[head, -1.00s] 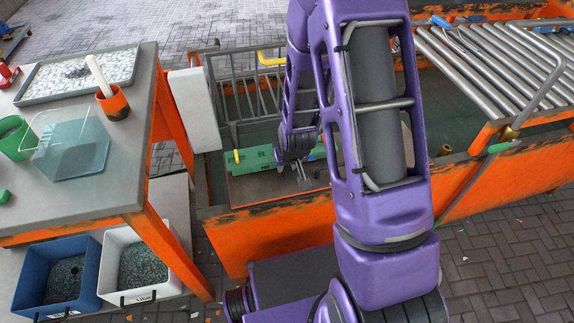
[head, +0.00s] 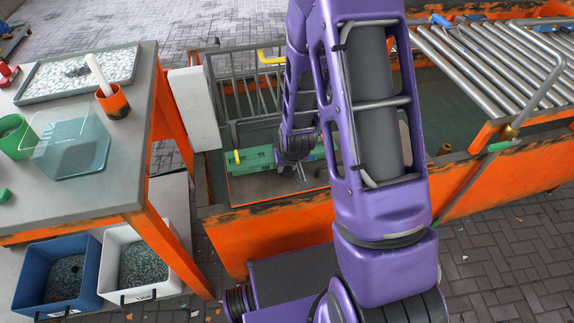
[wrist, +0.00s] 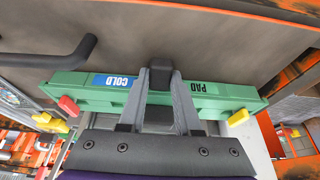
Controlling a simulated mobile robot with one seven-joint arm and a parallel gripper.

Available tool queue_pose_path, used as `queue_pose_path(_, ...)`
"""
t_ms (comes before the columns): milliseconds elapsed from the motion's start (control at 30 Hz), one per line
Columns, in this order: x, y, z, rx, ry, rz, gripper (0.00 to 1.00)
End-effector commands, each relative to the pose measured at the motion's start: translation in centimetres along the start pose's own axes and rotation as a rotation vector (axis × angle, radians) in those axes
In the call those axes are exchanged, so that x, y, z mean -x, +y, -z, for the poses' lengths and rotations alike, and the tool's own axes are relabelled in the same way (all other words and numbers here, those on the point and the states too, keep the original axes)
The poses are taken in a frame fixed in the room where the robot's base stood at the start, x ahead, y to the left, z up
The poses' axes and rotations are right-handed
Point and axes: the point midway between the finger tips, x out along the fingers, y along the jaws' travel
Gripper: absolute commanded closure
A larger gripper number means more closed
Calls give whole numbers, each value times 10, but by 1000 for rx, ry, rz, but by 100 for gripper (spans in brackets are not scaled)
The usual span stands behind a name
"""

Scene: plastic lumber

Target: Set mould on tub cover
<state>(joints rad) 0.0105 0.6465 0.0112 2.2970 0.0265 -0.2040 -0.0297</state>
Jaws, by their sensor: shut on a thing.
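My gripper (wrist: 160,80) is shut on a dark block at the mould's middle. In the head view my gripper (head: 301,172) is small and partly hidden by my arm.
A black bar handle (wrist: 50,60) rises from the cover at left in the wrist view. A grey wire rack (head: 245,95) stands behind the mould. A roller conveyor (head: 490,65) is at right, a workbench (head: 95,195) at left.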

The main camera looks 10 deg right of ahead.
Motion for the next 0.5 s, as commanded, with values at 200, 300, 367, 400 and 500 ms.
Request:
queue_pose_path(200,-1,0,2,0,6,0,100)
queue_pose_path(300,-1,0,2,0,6,0,66)
queue_pose_path(367,-1,0,2,0,6,0,55)
queue_pose_path(400,-1,0,2,0,5,0,48)
queue_pose_path(500,-1,0,1,0,4,0,33)
